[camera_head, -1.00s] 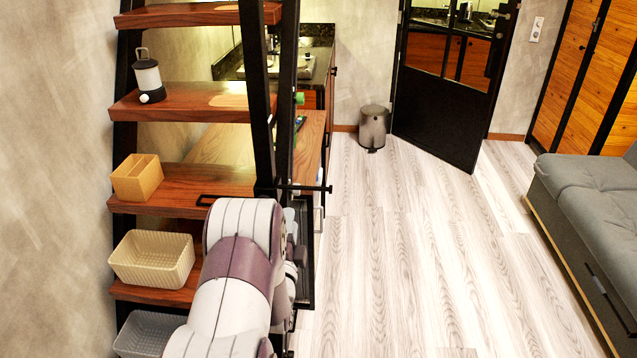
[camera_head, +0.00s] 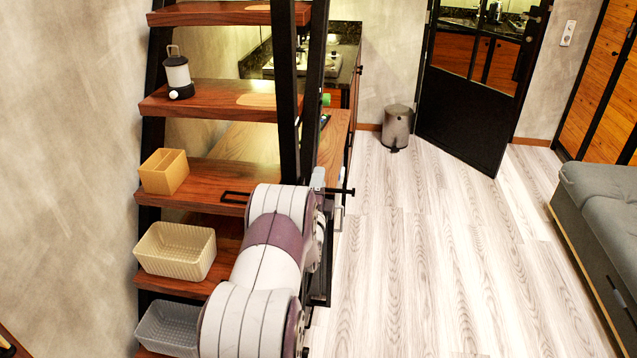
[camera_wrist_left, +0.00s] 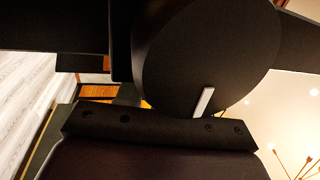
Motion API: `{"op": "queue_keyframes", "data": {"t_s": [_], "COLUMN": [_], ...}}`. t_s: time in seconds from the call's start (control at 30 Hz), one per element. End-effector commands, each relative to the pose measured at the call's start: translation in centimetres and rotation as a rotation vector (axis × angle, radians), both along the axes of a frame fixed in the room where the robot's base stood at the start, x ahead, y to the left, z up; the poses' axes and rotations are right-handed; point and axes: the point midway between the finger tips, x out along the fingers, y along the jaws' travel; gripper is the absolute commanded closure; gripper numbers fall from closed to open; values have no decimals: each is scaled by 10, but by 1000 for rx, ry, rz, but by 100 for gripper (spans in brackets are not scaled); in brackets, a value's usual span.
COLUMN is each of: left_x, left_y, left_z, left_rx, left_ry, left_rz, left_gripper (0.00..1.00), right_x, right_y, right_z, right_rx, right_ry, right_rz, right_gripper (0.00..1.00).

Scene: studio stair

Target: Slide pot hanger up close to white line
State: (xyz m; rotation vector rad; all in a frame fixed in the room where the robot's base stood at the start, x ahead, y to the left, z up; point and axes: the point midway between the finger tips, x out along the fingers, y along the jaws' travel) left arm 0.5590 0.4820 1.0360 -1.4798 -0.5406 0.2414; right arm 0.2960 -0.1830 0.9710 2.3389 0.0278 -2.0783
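A thin black bar with a knobbed end (camera_head: 345,191) sticks out to the right of the stair's black upright and looks like the pot hanger. My left arm reaches up to it, and the light grey part at its end, my left gripper (camera_head: 318,181), is at the bar, left of the knob. I cannot tell whether they touch or whether the fingers are open. The wrist view is mostly filled by dark surfaces, with a short white strip (camera_wrist_left: 204,102) on a dark rounded one; I cannot tell whether this is the white line. My right gripper is not in view.
Wooden stair treads hold a lantern (camera_head: 178,74), a wooden box (camera_head: 164,172), a cream basket (camera_head: 174,252) and a grey basket (camera_head: 168,328). A bin (camera_head: 397,128) stands by the black door (camera_head: 465,105). A grey sofa (camera_head: 605,215) is at right; the floor between is clear.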

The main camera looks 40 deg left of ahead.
Motion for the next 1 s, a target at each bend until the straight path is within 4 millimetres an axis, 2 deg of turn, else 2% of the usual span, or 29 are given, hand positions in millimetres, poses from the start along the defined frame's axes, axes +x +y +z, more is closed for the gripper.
{"op": "queue_keyframes", "data": {"t_s": [0.03, 0.1, 0.13, 0.33, 0.47, 0.57, 0.8, 1.0], "left_x": [0, 0, 0, 0, 0, 0, 0, -1], "left_y": [0, 0, 0, 0, 0, 0, 0, 0], "left_z": [0, 0, 0, 1, 14, 34, 94, 134], "left_rx": [0, 0, 0, 0, 1, 2, 4, 4], "left_ry": [0, 0, 0, 0, -3, -4, -7, -7], "left_rz": [0, 0, 0, 0, 0, 0, 0, 0], "left_gripper": [72, 95, 100, 100, 100, 100, 100, 100], "right_x": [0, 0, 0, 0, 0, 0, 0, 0], "right_y": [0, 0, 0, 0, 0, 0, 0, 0], "right_z": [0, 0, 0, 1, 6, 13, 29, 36], "right_rx": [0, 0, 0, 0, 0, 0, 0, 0], "right_ry": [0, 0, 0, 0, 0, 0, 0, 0], "right_rz": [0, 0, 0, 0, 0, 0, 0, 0], "right_gripper": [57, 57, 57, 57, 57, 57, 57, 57]}}
